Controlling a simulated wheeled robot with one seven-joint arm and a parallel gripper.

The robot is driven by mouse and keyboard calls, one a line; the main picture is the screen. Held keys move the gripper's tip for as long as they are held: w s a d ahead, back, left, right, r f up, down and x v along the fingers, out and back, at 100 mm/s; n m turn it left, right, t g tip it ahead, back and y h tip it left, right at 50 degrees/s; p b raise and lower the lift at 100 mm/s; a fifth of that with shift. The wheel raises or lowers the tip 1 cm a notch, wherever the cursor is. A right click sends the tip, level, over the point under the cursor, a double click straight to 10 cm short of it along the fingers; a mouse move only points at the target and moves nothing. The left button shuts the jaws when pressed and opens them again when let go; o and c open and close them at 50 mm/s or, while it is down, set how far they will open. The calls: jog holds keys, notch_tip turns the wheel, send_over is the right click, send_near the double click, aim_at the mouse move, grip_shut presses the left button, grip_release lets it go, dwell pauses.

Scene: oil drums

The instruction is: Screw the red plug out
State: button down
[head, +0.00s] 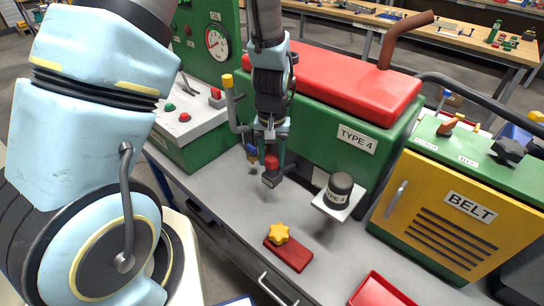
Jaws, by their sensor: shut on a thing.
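My gripper (271,168) points down in front of the green machine with the red lid (345,82). It is shut on the red plug (271,161), a small red piece between the fingers. A dark blocky part shows just below it; I cannot tell whether that is a fingertip or a fitting. Whether the plug still sits in its thread is hidden by the fingers. A small blue and brass fitting (252,153) is just left of the gripper.
A yellow star knob (279,233) stands on a red block (290,256) on the grey bench. A dark canister (340,189) stands on a white plate at right. A red tray (380,292) and the yellow BELT cabinet (455,215) are farther right. A control panel (190,120) is at left.

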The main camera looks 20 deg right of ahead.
jog(key=n+p, duration=0.1)
jog(key=n, duration=0.2)
jog(key=shift+s+r+n, duration=0.1)
jog(key=shift+r+n, duration=0.05)
jog(key=shift+n, duration=0.15)
jog(key=shift+n+p, duration=0.3)
jog(key=shift+n, duration=0.9)
jog(key=shift+n+p, duration=0.7)
jog(key=shift+n, duration=0.5)
jog(key=shift+n+p, duration=0.3)
jog(key=shift+n, duration=1.7)
